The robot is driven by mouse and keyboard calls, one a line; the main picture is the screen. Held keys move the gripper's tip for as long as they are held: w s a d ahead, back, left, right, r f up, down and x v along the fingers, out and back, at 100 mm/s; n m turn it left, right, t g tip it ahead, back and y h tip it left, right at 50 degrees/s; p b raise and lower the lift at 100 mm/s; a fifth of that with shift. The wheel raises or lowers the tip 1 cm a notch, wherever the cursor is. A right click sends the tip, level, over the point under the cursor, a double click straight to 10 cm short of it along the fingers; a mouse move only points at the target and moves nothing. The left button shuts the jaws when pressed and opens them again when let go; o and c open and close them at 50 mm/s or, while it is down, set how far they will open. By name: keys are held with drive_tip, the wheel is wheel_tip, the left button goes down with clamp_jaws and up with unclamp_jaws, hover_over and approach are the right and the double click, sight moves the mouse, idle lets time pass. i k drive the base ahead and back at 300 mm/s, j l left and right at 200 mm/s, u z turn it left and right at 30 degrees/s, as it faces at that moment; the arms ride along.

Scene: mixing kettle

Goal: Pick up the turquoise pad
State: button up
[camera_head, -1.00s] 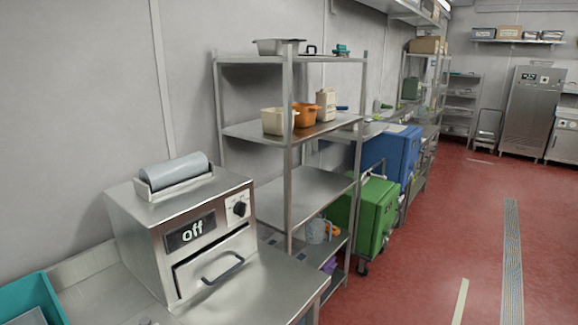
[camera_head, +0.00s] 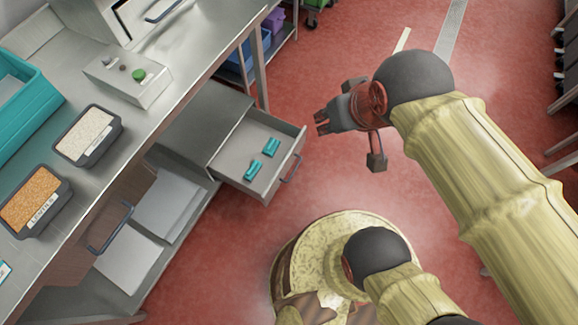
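Two small turquoise pads lie inside an open drawer (camera_head: 232,152) under the counter. My gripper (camera_head: 320,123) is to the right of the drawer in the picture, over the red floor, pointing left. It is apart from both pads, and nothing shows in it. Its fingers are too small to tell whether they are open or shut.
The drawer handle (camera_head: 291,168) sticks out at the right. On the steel counter are a teal bin (camera_head: 35,113), a tub of white grains (camera_head: 88,134), a tub of orange grains (camera_head: 35,201) and a box with a green button (camera_head: 128,83).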

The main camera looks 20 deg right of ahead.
sight(272, 146)
drive_tip(key=k+j+z, duration=0.1)
drive_tip(key=j+z, duration=0.2)
drive_tip(key=j, duration=0.15)
drive_tip(key=k+j+z, duration=0.15)
drive_tip(key=j+z, duration=0.15)
drive_tip(key=k+j+z, duration=0.2)
drive_tip(key=j+z, duration=0.15)
drive_tip(key=j, duration=0.15)
drive_tip(key=k+j+z, duration=0.3)
drive_tip(key=i+j, duration=0.05)
drive_tip(key=i, duration=0.05)
